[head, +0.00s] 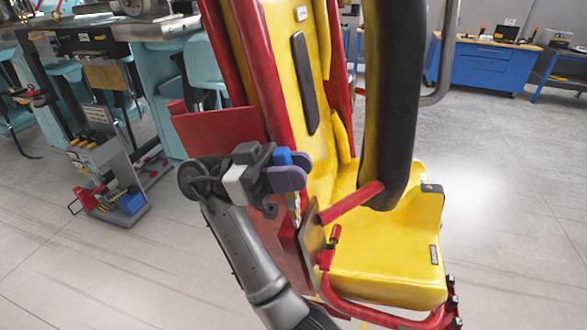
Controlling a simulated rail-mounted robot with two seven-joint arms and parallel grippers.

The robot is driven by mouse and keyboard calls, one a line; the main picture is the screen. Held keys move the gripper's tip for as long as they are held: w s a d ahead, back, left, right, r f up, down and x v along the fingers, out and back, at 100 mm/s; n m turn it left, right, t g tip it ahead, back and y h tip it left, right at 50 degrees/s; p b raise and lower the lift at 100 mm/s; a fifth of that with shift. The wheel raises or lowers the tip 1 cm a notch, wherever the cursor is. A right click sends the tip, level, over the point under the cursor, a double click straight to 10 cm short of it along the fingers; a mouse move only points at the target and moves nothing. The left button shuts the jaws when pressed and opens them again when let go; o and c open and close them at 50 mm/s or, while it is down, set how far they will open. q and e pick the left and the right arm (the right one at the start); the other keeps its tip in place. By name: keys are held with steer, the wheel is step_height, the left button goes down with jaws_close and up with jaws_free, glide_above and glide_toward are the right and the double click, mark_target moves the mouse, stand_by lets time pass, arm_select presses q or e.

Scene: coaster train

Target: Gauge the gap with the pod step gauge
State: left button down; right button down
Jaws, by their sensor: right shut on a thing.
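My right gripper (287,171) is beside the left side of the yellow and red coaster seat (385,262). Its dark, purplish fingers are shut on a small blue piece (282,156), which looks like the step gauge's grip. Below the fingers, a narrow strip with yellow and pale bands (293,206) shows against the seat's side. I cannot tell if it joins the blue piece, as the fingers cover the place between. A black padded restraint (389,100) hangs down in front of the seat back, its lower end above the seat pan. My left gripper is not in view.
Red bars (350,203) and a metal plate (311,236) stick out by the seat's near side. A grey tool cart (110,170) and teal machinery (165,90) stand at left. Blue workbenches (480,68) are at the back right. The floor at right is clear.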

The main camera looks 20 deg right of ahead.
stand_by(0.3)
steer(key=shift+b, duration=0.45)
stand_by(0.3)
steer(key=shift+s+f+b, duration=0.1)
steer(key=shift+f+b, duration=0.25)
steer(key=shift+f, duration=0.05)
stand_by(0.4)
steer(key=shift+d+f+b, duration=0.15)
steer(key=shift+f+b, duration=0.45)
steer(key=shift+b, duration=0.05)
steer(key=shift+s+f, duration=0.1)
stand_by(0.6)
steer(key=shift+d+f+b, duration=0.1)
steer(key=shift+f+b, duration=0.2)
steer(key=shift+b, duration=0.15)
steer(key=shift+r, duration=0.1)
stand_by(0.8)
